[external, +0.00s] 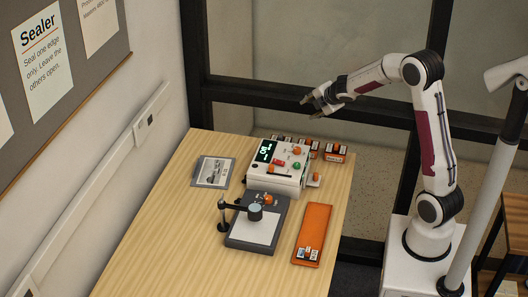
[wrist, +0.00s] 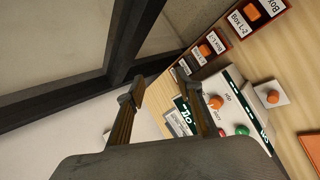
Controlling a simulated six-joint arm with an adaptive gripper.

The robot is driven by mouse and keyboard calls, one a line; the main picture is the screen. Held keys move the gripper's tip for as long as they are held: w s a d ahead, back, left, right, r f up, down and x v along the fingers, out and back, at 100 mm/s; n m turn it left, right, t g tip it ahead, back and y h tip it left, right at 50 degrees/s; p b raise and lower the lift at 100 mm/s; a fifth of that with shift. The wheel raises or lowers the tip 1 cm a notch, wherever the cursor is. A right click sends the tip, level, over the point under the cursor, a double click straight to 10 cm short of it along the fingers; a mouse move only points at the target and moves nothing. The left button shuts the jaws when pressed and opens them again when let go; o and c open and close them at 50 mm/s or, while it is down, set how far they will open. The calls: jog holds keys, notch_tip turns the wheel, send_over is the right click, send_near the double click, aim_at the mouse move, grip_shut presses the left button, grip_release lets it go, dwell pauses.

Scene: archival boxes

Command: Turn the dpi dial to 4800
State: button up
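The white scanner-like machine (external: 285,180) stands on the wooden table, with a dark display, a red button (external: 281,162) and a green button (external: 296,165) on top. An orange knob (external: 298,152) sits on its top face. In the wrist view, this orange knob (wrist: 215,102) is beside the printed letters "dpi", partly behind a finger; its setting is too small to read. My gripper (external: 308,102) is in the air above and beyond the machine, apart from it. In the wrist view, my gripper (wrist: 163,93) has its two fingers apart with nothing between them.
Small labelled boxes (external: 335,152) with orange knobs stand behind the machine. A grey stand with a lamp arm (external: 238,207) and an orange tray (external: 313,230) are in front. A framed photo (external: 212,171) lies left. The near left tabletop is clear.

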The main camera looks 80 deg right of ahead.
jog(key=m, duration=0.2)
jog(key=m+g+y, duration=0.2)
jog(key=m+y, duration=0.3)
jog(key=m, duration=0.7)
send_near(299, 149)
jog(key=shift+w+d+f, duration=0.15)
jog(key=shift+d+f, duration=0.05)
jog(key=shift+f, duration=0.1)
jog(key=shift+x, duration=3.9)
jog(key=shift+c, duration=0.2)
